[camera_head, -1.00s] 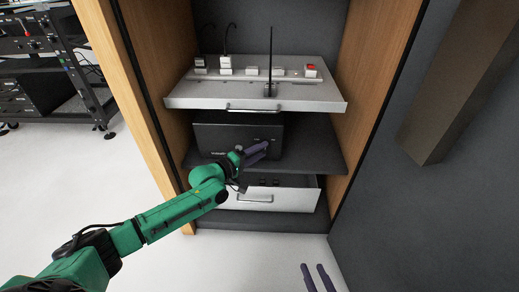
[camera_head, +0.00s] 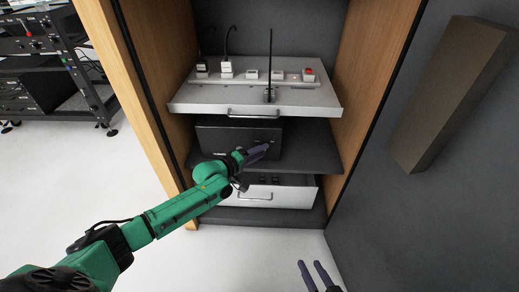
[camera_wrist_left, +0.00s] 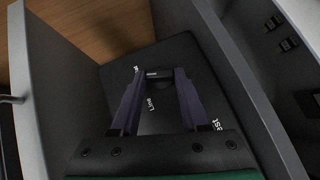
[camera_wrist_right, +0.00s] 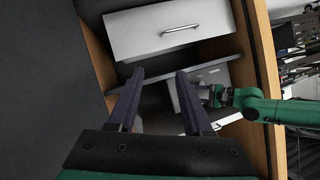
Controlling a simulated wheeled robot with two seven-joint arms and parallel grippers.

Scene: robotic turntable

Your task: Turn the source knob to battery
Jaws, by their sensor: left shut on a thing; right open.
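The source knob (camera_wrist_left: 158,75) is a small dark knob on the face of a black unit (camera_head: 222,137), which stands on the middle cabinet shelf. My left gripper (camera_head: 267,147) is shut on the knob; in the left wrist view its fingertips (camera_wrist_left: 159,73) sit on either side of it. White lettering on the panel reads "Line" (camera_wrist_left: 152,103); other labels are partly hidden by the fingers, and I cannot read "battery" or tell the knob's setting. My right gripper (camera_head: 309,263) is open and empty, low in front of the cabinet.
A pulled-out grey drawer (camera_head: 200,109) with switches and a tall thin rod (camera_head: 271,55) is above the unit. A white drawer (camera_head: 280,196) is open below. Wooden cabinet walls (camera_head: 150,100) flank them. A brown block (camera_head: 450,95) is at right.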

